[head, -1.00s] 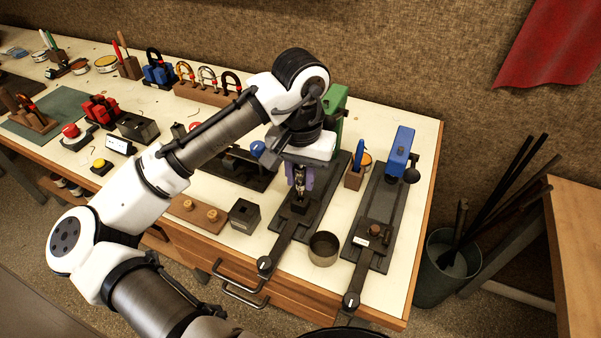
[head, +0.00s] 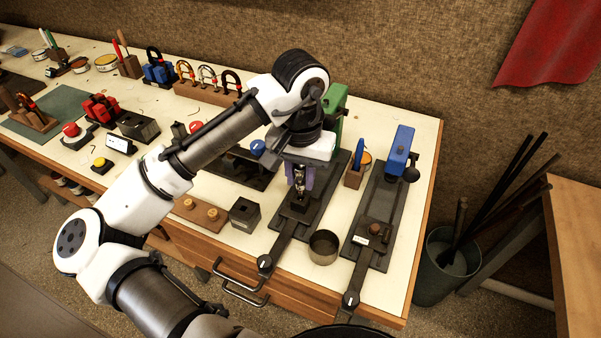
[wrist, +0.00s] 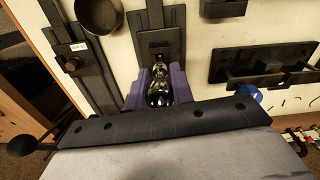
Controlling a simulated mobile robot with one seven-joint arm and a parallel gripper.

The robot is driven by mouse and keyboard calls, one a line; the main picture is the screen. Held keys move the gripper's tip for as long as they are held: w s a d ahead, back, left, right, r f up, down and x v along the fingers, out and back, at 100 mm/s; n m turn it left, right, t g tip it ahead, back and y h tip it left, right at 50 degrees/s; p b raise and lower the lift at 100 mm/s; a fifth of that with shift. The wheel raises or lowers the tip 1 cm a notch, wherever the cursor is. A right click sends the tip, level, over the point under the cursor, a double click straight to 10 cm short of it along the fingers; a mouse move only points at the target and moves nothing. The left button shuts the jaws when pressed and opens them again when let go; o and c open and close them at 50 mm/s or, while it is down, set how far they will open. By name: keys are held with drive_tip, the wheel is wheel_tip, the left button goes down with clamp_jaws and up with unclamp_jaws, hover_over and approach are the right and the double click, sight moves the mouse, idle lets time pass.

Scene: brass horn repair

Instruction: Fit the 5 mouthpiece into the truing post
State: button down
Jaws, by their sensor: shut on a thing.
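My gripper (head: 299,186) has purple fingers and is shut on a small shiny metal mouthpiece (wrist: 160,94), which points down between them. In the head view the gripper is right over a square black block (head: 296,208), which I take to be the truing post, on the long dark fixture with a green upright. In the wrist view the block (wrist: 159,50) lies just beyond the mouthpiece's tip. The fingers hide part of the mouthpiece, and I cannot tell whether its tip is inside the block or just above it.
A round metal cup (head: 324,247) stands right of the fixture. A second dark fixture with a blue upright (head: 400,152) is farther right. A black square box (head: 244,214) and a wooden block with pegs (head: 200,213) are to the left.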

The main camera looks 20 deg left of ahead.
sight(300, 186)
drive_tip(key=shift+f+b, duration=0.95)
drive_tip(key=shift+f, duration=0.8)
drive_tip(key=c, duration=1.1)
unclamp_jaws()
drive_tip(key=shift+r, duration=0.1)
wheel_tip(300, 186, up, 14)
drive_tip(key=shift+f+b, duration=0.1)
drive_tip(key=shift+b, duration=0.2)
drive_tip(key=shift+s+f, duration=0.1)
